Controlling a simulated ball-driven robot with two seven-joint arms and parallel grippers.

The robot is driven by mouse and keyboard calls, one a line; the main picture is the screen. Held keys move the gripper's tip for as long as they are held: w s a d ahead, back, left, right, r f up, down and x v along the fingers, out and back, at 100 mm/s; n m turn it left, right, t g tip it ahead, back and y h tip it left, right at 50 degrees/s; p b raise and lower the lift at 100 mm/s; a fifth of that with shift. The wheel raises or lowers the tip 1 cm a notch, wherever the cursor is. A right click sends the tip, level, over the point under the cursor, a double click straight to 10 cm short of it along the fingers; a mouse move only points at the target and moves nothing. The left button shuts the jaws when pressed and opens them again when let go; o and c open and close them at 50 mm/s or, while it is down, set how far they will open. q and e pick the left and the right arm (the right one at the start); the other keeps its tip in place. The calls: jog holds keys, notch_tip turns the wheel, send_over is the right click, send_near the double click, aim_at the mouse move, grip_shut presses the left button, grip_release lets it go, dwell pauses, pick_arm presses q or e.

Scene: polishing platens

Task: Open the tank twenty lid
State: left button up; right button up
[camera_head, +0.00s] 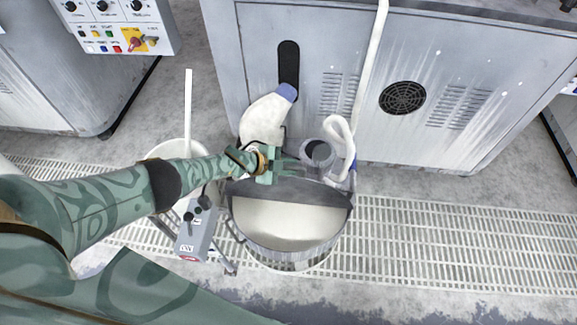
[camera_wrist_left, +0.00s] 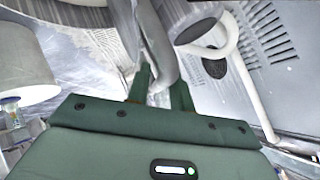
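A round metal tank (camera_head: 290,255) stands on the floor grating, with a pale surface showing in its front half. A dark grey half-round lid panel (camera_head: 318,190) lies over its rear part, with a straight front edge. No tank number is readable. My left gripper (camera_head: 287,164) is over the rear left of the tank, by the lid. In the left wrist view its two fingers (camera_wrist_left: 161,90) stand apart, with a grey curved piece between them; I cannot tell whether they touch it. My right gripper is not in view.
A grey cylindrical fitting (camera_head: 318,153) and a white hose (camera_head: 341,135) stand at the tank's rear right. A control box (camera_head: 196,232) is left of the tank, near a white bucket (camera_head: 165,151). A grey cabinet (camera_head: 460,110) stands behind. The grating (camera_head: 450,245) at right is clear.

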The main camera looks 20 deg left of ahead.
pick_arm(q)
jog(key=shift+o, duration=0.5)
jog(key=shift+r, duration=0.1)
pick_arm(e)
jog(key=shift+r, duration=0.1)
